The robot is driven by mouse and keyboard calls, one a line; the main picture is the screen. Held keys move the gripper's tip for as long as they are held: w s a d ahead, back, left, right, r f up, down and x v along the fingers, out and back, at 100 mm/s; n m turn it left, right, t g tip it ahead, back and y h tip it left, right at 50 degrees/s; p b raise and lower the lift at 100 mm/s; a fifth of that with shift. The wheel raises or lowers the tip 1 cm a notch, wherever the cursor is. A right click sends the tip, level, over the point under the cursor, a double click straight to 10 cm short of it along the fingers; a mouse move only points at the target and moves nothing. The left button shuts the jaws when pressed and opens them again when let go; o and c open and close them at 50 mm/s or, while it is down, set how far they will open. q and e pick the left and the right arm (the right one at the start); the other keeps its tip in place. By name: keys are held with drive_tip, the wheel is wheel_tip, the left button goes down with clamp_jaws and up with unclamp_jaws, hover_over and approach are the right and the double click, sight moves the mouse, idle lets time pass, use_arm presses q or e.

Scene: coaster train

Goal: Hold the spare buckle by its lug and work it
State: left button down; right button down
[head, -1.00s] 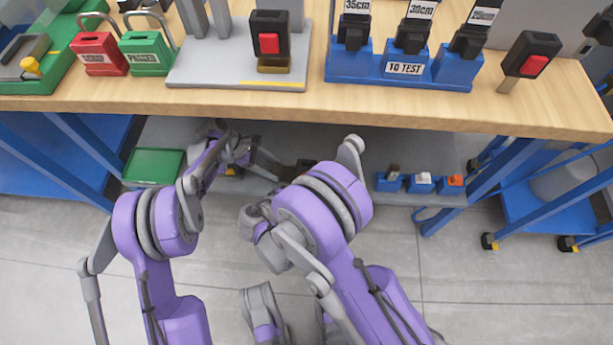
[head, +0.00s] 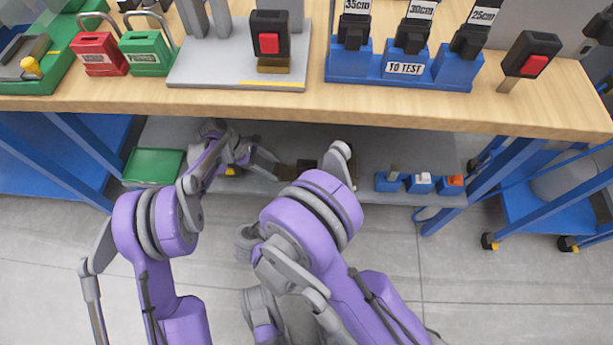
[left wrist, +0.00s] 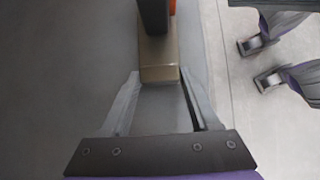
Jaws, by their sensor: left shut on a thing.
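The spare buckle shows in the left wrist view as a tan lug (left wrist: 159,62) with a dark body and a strip of orange-red at the top edge. My left gripper (left wrist: 160,84) has its two fingers on either side of the lug's near end and is shut on it. In the head view my left gripper (head: 268,161) reaches in over the grey lower shelf, and the dark buckle (head: 306,165) is at its tips. I cannot tell whether the buckle touches the shelf. My right arm's purple elbow stands in front; its gripper is not visible.
The wooden bench top (head: 200,103) overhangs the lower shelf (head: 390,150). A green tray (head: 153,166) lies left on the shelf, small blue blocks (head: 420,184) right. Above stand the blue TO TEST rack (head: 350,72), another red-button buckle (head: 270,40), and red and green padlock-shaped boxes (head: 97,54).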

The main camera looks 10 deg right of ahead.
idle(0.4)
use_arm(q)
drive_tip(key=shift+c, duration=0.2)
unclamp_jaws()
drive_tip(key=v, duration=0.6)
drive_tip(key=shift+a+r, duration=0.1)
drive_tip(key=shift+a, duration=0.05)
drive_tip(key=s+a+p, duration=0.1)
drive_tip(key=s+a, duration=0.4)
drive_tip(key=s, duration=0.8)
drive_tip(key=shift+r, duration=0.45)
